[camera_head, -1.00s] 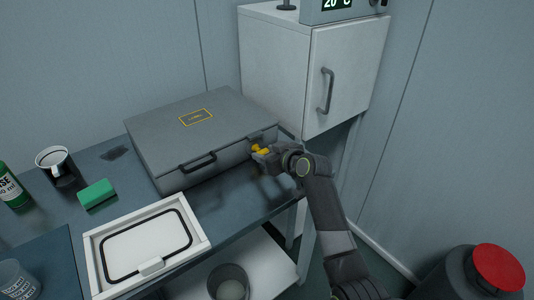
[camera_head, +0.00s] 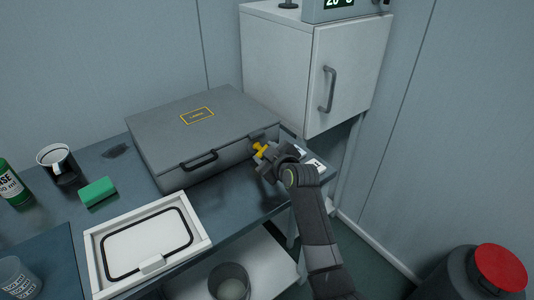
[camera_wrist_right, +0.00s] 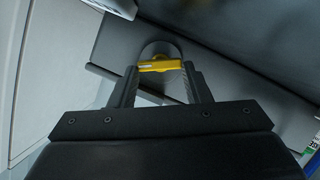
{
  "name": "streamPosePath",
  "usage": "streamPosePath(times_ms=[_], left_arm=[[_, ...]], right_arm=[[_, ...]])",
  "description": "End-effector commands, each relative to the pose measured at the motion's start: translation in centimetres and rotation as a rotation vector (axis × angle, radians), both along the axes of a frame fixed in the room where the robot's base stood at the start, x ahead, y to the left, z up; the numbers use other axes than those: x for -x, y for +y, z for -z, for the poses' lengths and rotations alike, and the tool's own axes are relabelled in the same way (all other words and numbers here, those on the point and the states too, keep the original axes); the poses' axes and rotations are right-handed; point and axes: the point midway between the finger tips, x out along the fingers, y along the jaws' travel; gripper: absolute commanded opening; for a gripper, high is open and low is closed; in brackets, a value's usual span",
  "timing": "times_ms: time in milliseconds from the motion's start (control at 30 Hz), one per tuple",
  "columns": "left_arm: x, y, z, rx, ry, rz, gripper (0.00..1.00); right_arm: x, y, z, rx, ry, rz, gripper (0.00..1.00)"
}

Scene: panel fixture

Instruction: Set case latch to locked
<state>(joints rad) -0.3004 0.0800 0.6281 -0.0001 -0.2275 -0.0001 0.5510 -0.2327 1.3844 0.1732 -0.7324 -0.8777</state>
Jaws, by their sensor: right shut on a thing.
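The grey case (camera_head: 205,125) lies closed on the bench, with a black handle (camera_head: 198,161) on its front. The yellow case latch (camera_head: 260,149) is at the right part of the case front. My right gripper (camera_head: 265,156) is at the latch. In the right wrist view the two fingers (camera_wrist_right: 160,78) are shut on the yellow latch (camera_wrist_right: 160,66), which lies across between their tips. The fingers partly hide the latch in the head view. My left gripper is in neither view.
A white cabinet (camera_head: 290,65) stands right behind the case. A white framed panel (camera_head: 205,238), a green sponge (camera_head: 97,192), a mug (camera_head: 57,160) and a green bottle (camera_head: 12,185) are on the bench (camera_head: 235,197). A red-topped bin (camera_head: 500,270) stands at lower right.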

Motion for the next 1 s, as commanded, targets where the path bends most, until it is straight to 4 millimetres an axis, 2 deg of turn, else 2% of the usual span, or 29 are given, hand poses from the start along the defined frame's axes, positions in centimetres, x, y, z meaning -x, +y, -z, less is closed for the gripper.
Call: streamPosePath(times_ms=[300,767,800,933,1000], left_arm=[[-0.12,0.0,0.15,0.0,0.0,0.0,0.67],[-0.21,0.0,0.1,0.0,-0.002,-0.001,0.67],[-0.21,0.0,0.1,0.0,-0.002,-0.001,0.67],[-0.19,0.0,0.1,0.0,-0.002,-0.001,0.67],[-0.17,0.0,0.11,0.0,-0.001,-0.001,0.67]], right_arm=[[0.12,0.15,0.15,0.089,-0.064,-0.001,0.21],[0.12,0.16,0.13,0.101,-0.073,-0.001,0.21],[0.12,0.16,0.15,0.101,-0.073,-0.001,0.46],[0.12,0.16,0.14,0.101,-0.073,-0.001,0.63],[0.12,0.16,0.14,0.1,-0.072,0.0,0.65]])
